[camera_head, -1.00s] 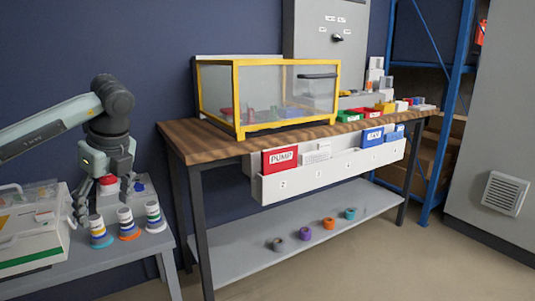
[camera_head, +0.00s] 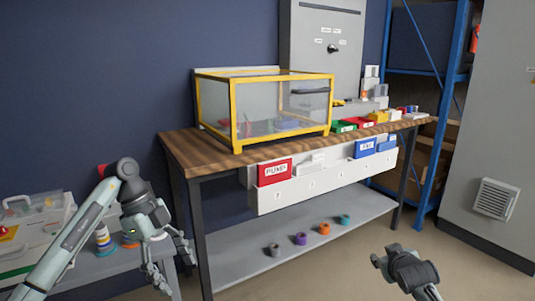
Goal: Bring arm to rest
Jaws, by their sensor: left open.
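My left arm comes in from the lower left. Its gripper (camera_head: 172,266) hangs open and empty in front of the grey side table, with its fingers pointing down and to the right. It touches nothing that I can see. My right gripper (camera_head: 412,275) shows at the lower right, over bare floor and apart from everything. Its fingers are small and dark, and I cannot make out whether they are apart.
The wooden bench (camera_head: 178,153) carries a yellow-framed clear case (camera_head: 233,112) and, in front, a white bin rail (camera_head: 300,190) with a red PUMP box (camera_head: 274,172). Tape rolls lie on the lower shelf (camera_head: 240,268). The side table (camera_head: 110,268) holds a white case (camera_head: 35,225) and striped cylinders (camera_head: 104,240).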

